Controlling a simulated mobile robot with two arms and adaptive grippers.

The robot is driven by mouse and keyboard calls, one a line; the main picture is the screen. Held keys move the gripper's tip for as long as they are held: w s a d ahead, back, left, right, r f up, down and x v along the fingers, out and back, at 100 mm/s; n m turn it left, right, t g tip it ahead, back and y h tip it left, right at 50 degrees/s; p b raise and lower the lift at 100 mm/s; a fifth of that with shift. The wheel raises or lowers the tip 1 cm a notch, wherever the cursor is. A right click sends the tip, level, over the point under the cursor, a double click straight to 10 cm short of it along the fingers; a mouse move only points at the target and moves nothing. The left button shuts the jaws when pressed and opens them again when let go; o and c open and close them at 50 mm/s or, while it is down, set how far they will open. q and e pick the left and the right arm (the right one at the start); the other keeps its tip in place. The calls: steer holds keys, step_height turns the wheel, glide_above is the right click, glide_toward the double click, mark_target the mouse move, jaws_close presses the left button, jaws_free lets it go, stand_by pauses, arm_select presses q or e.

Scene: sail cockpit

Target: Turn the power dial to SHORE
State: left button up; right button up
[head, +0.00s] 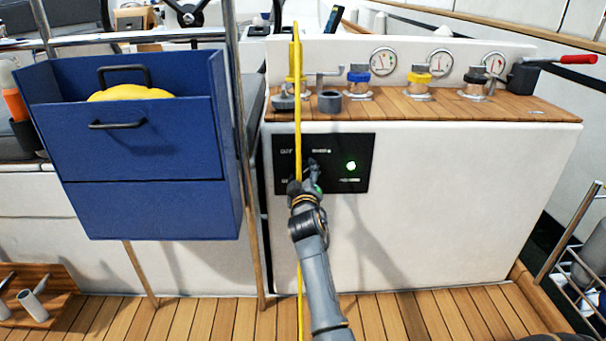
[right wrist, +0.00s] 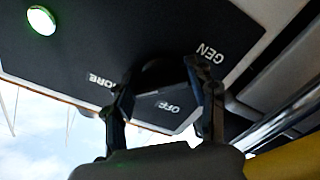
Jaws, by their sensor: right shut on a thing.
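The power dial (right wrist: 160,72) is a dark round knob on a black panel (head: 365,142) set in the white cockpit wall. My right gripper (head: 313,172) is at the panel in the head view and covers most of the dial. In the right wrist view, its fingers (right wrist: 163,80) are shut on the dial from both sides. Labels GEN and OFF show around the dial, and SHORE is partly hidden behind a finger. I cannot tell which label the dial points at. A green light (head: 351,166) glows on the panel. My left gripper is not in view.
A yellow line (head: 297,100) hangs upright just left of my right gripper, in front of the panel. A blue cabinet (head: 140,210) stands at left. Winch-like fittings and gauges (head: 383,62) line the wooden ledge (head: 520,110) above. The white wall right of the panel is clear.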

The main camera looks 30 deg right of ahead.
steer(key=shift+f, duration=0.1)
steer(key=o, duration=1.2)
steer(key=shift+c, duration=0.2)
steer(key=v, duration=0.7)
steer(key=shift+s, duration=0.25)
steer(key=shift+a, duration=0.15)
